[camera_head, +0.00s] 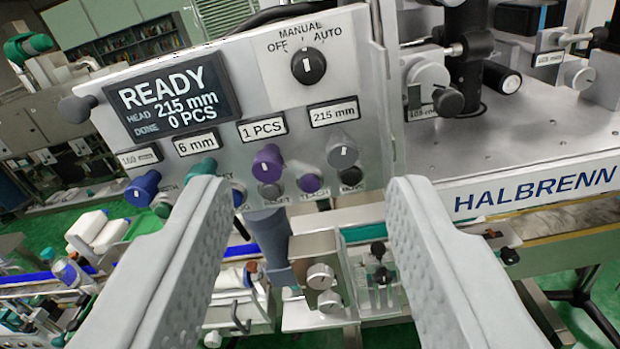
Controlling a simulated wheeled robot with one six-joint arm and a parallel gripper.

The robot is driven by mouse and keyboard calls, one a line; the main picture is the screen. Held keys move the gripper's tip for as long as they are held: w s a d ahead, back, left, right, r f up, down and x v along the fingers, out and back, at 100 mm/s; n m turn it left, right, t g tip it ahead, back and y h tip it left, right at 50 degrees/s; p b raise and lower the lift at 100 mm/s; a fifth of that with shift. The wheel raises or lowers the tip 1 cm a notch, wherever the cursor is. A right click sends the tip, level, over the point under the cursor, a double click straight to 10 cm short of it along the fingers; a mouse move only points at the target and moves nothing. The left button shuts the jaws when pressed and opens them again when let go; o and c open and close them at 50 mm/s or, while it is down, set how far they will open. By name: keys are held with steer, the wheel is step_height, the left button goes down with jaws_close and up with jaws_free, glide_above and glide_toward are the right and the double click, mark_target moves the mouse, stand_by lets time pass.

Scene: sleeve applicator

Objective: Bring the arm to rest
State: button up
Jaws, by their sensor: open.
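My gripper (305,195) is open, its two pale grey dimpled fingers wide apart and nothing between them. It faces the lower part of a grey control panel (222,62). The panel carries a dark display (172,95) reading READY, HEAD 215 mm, DONE 0 PCS. A black selector knob (308,65) sits under the words OFF, MANUAL, AUTO, its white mark near upright. Lower down are coloured knobs, including a blue one (143,187), a purple one (267,162) and a grey one (342,152). The fingers hide part of the panel's lower edge. I cannot tell whether they touch it.
The HALBRENN machine body (530,190) with black and metal fittings fills the right. Below the panel are a grey post (269,238) and metal brackets with knobs (322,280). White bottles (100,232) stand at lower left. Green floor (590,300) shows at lower right.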

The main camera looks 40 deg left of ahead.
steer(key=s+a+f+m+h, duration=0.1)
steer(key=s+a+f+h, duration=0.2)
steer(key=s+f, duration=0.6)
steer(key=s+a+f+m+t+h, duration=0.1)
steer(key=s+a+f+h, duration=0.2)
steer(key=s+f, duration=0.6)
steer(key=s+a+f+m+h, duration=0.1)
steer(key=s+a+f+h, duration=0.2)
steer(key=s+f, duration=0.6)
step_height(320, 180, down, 3)
steer(key=shift+a+f+t, duration=0.15)
steer(key=shift+a+t, duration=0.05)
steer(key=shift+t, duration=0.2)
stand_by(0.3)
